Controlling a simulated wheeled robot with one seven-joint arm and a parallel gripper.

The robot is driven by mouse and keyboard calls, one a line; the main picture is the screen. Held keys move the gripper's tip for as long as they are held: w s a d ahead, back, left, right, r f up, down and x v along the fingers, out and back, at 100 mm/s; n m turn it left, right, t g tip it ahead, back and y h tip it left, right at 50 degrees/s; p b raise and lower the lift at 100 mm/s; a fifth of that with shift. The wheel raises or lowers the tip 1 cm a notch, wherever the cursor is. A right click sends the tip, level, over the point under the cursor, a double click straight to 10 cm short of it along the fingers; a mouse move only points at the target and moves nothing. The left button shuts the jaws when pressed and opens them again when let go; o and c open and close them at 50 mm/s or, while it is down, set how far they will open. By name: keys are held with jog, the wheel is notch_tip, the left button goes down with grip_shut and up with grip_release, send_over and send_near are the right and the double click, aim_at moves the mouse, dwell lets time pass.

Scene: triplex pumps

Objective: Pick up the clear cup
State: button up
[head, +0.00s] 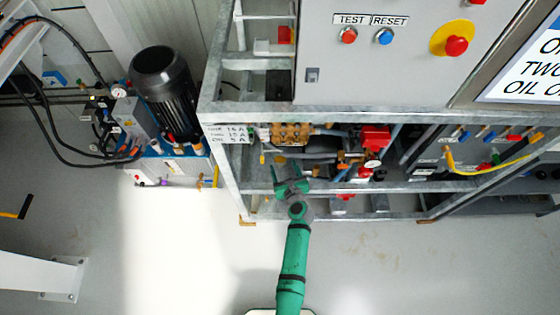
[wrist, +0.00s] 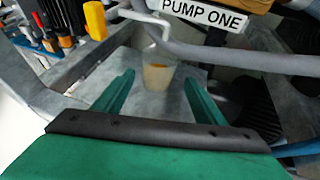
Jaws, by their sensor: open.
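The clear cup (wrist: 158,68) shows in the wrist view as a see-through, pale amber vessel. It stands upright on a grey metal surface, just beyond my fingertips and roughly centred between them. My gripper (wrist: 152,88) is open, with its two green fingers spread and nothing between them. In the head view my green gripper (head: 291,183) is at the lower rail of the pump frame. I cannot make out the cup in the head view.
A grey pipe (wrist: 230,58) runs across above the cup, under a "PUMP ONE" label (wrist: 203,12). A yellow-handled part (wrist: 95,20) stands to the left. The galvanised frame (head: 330,187) surrounds the pumps. Open floor (head: 190,260) lies in front.

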aim_at(282, 165)
jog(key=x, duration=0.3)
jog(key=shift+w+a+r, duration=0.2)
jog(key=shift+w+a, duration=0.05)
jog(key=shift+w, duration=0.1)
jog(key=shift+w+a+f, duration=0.15)
jog(key=shift+w+f, duration=0.15)
jog(key=shift+w, duration=0.25)
jog(key=c, duration=1.1)
